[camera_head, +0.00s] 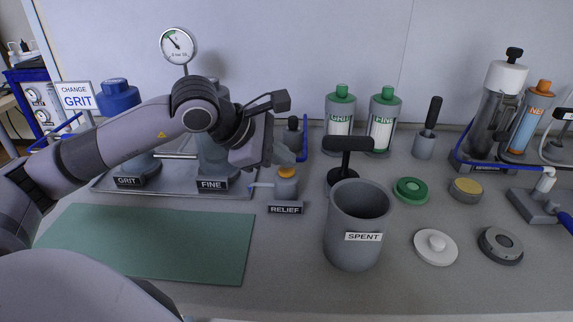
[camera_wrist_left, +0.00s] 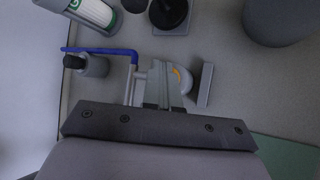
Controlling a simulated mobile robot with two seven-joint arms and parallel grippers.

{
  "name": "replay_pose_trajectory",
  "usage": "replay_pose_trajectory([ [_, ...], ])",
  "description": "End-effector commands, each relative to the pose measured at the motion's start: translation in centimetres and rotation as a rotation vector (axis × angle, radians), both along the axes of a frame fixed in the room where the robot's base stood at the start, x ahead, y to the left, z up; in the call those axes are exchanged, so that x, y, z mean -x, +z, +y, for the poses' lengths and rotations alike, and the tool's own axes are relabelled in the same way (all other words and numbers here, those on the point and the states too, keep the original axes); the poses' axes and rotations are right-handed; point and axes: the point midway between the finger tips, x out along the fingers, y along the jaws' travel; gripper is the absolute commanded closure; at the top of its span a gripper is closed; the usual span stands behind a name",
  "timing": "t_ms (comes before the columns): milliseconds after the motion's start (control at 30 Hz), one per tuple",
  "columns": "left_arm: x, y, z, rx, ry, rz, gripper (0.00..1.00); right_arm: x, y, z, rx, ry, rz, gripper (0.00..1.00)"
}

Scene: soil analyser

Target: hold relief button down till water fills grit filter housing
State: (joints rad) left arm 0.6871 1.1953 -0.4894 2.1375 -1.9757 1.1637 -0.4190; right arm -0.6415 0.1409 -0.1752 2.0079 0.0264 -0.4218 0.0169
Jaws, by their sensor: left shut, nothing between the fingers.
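The relief valve (camera_head: 286,187) stands behind its RELIEF label (camera_head: 285,210) and has an orange button (camera_head: 287,171) on top. My left gripper (camera_head: 282,157) is shut and empty, with its fingertips just above and beside the button. I cannot tell whether they touch it. In the left wrist view the shut fingers (camera_wrist_left: 163,88) partly cover the orange button (camera_wrist_left: 184,80). The grit filter housing (camera_head: 118,99) with a blue cap stands behind the GRIT label (camera_head: 129,181), mostly hidden by my left arm. Its water level cannot be seen. My right gripper is not in view.
A grey SPENT bin (camera_head: 352,262) stands right of the relief valve, with a black T-handled tool (camera_head: 348,146) behind it. The FINE housing (camera_head: 212,160) is beside the arm. A pressure gauge (camera_head: 178,46) rises behind. A green mat (camera_head: 150,240) lies clear at front left.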

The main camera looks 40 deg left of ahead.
Motion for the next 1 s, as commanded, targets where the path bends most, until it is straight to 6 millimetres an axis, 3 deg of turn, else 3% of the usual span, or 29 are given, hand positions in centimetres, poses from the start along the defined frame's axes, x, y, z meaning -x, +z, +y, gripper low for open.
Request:
replay_pose_trajectory([
  [667,0.0,-0.1,0.0,0.000,0.000,0.005,1.00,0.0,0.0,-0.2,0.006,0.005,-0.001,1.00],
  [1000,0.0,1.5,0.0,0.000,0.000,0.002,1.00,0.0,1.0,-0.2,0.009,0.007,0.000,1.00],
])
